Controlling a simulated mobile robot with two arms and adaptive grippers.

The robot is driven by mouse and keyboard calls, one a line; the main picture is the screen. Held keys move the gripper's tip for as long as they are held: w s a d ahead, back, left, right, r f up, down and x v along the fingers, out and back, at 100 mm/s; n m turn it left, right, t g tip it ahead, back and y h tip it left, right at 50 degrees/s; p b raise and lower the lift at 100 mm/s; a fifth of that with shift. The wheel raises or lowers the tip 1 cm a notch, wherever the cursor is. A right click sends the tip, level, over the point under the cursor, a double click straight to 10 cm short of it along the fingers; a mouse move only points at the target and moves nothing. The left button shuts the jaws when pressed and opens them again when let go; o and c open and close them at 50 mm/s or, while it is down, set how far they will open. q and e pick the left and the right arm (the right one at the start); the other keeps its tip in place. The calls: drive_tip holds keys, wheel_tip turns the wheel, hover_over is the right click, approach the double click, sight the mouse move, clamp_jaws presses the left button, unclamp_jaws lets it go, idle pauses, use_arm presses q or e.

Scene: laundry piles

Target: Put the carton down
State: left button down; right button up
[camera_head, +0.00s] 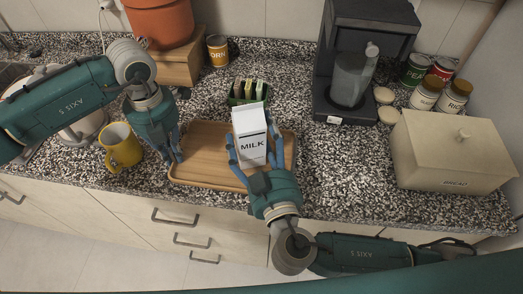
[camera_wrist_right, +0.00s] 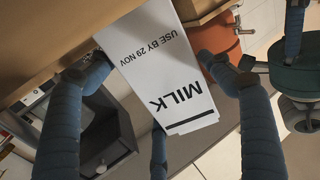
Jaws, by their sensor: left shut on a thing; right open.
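The white milk carton (camera_head: 251,135) stands upright on the wooden tray (camera_head: 205,179); in the right wrist view the carton (camera_wrist_right: 165,70) appears upside down, its base end against the brown tray surface. My right gripper (camera_head: 252,148) has its blue fingers spread on both sides of the carton, open, and the fingers (camera_wrist_right: 155,76) frame it in the wrist view. My left gripper (camera_head: 177,152) is at the tray's left edge, shut on the tray rim; its fingertips are partly hidden.
A yellow mug (camera_head: 121,147) stands left of the tray. A dark green holder (camera_head: 245,94) with upright items is behind the carton. A coffee machine (camera_head: 345,65) and a cream bread box (camera_head: 452,155) stand to the right. Speckled counter between tray and bread box is clear.

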use_arm(q)
drive_tip(key=shift+r, duration=0.1)
use_arm(e)
drive_tip(key=s, duration=0.3)
drive_tip(key=s+d, duration=0.1)
drive_tip(key=s, duration=0.3)
drive_tip(key=s+d, duration=0.1)
drive_tip(key=s, duration=0.3)
drive_tip(key=shift+s, duration=0.2)
use_arm(q)
drive_tip(key=c, duration=1.7)
unclamp_jaws()
